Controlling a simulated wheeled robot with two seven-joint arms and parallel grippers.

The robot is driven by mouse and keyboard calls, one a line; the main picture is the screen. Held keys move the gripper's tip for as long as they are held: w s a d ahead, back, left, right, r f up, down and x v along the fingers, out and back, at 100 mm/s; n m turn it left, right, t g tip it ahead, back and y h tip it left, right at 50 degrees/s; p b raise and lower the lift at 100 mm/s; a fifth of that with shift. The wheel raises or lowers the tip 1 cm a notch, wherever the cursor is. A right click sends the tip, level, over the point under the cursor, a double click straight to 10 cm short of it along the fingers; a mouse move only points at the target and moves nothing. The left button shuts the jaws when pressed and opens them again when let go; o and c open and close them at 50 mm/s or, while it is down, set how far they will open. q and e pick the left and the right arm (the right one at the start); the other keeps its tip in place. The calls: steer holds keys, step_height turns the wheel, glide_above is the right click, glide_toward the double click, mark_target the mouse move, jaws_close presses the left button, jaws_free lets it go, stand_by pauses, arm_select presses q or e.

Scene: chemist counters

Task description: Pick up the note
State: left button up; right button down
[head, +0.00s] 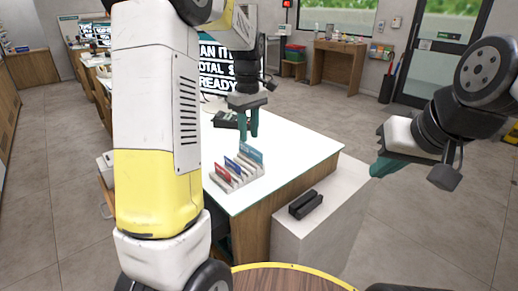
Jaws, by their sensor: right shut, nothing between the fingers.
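I cannot make out a thing that is clearly a note. A pale slotted rack (238,181) on the white counter (296,148) holds small upright cards: a red one (223,173), a blue one (233,163) and a teal one (251,153). My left gripper (247,137) points down just above and behind the teal card, its teal fingers a little apart with nothing visible between them. My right gripper (377,170) is shut and empty, in the air to the right of the counter. My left arm hides part of the counter's left side.
A black device (305,204) lies on the lower white ledge (335,195). A dark terminal (228,119) stands behind my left gripper, with a text screen (217,68) beyond. A round wooden surface (285,280) is close in front. Open floor lies to the right.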

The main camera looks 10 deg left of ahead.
mark_target(250, 148)
arm_select(q)
step_height(250, 148, down, 6)
steer(key=shift+w+d+f, duration=0.1)
steer(key=shift+d, duration=0.05)
jaws_close()
